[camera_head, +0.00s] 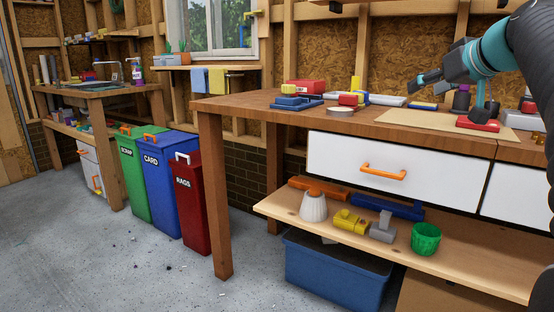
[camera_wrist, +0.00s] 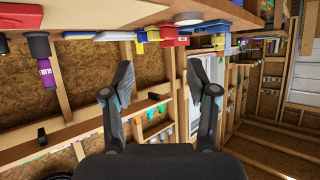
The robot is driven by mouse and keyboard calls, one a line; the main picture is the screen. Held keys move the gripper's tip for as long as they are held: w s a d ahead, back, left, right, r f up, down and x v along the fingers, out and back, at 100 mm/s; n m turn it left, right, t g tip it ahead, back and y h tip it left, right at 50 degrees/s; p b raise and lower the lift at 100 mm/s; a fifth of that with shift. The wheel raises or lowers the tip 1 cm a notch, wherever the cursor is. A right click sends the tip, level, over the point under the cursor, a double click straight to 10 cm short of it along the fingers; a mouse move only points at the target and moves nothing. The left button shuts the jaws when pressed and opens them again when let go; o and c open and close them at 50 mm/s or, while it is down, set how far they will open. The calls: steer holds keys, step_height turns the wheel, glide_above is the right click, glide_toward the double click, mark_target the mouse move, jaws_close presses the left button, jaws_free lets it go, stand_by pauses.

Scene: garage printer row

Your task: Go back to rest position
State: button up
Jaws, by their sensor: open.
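My gripper (camera_head: 454,86) is held above the right part of the wooden workbench (camera_head: 240,104) in the head view, at the end of my black and teal arm. In the wrist view my gripper (camera_wrist: 161,82) shows two dark fingers spread wide with nothing between them. The wrist picture is upside down, with the bench along its top edge.
A red-topped item (camera_head: 478,124) lies on a tan board (camera_head: 420,119) below my gripper. Blue, red and yellow parts crowd the bench's left half. White drawers (camera_head: 345,165) and a lower shelf (camera_head: 470,244) are beneath. Several bins stand left; the grey floor (camera_head: 120,270) has free room.

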steer(key=s+a+f+g+p, duration=0.1)
steer(key=s+a+f+g, duration=0.1)
steer(key=s+a+f, duration=0.3)
steer(key=s+a+f+m+g+h+p, duration=0.1)
steer(key=s+a+f, duration=0.4)
steer(key=s+f, duration=0.8)
steer(key=s+a+f+g+h+p, duration=0.1)
steer(key=s+a+f+g, duration=0.2)
steer(key=s+f, duration=0.7)
step_height(320, 180, down, 4)
steer(key=a, duration=0.2)
steer(key=shift+a+f+m+g+p, duration=0.25)
steer(key=shift+a+m+g+p, duration=0.05)
steer(key=shift+a+g, duration=0.1)
steer(key=shift+s, duration=0.1)
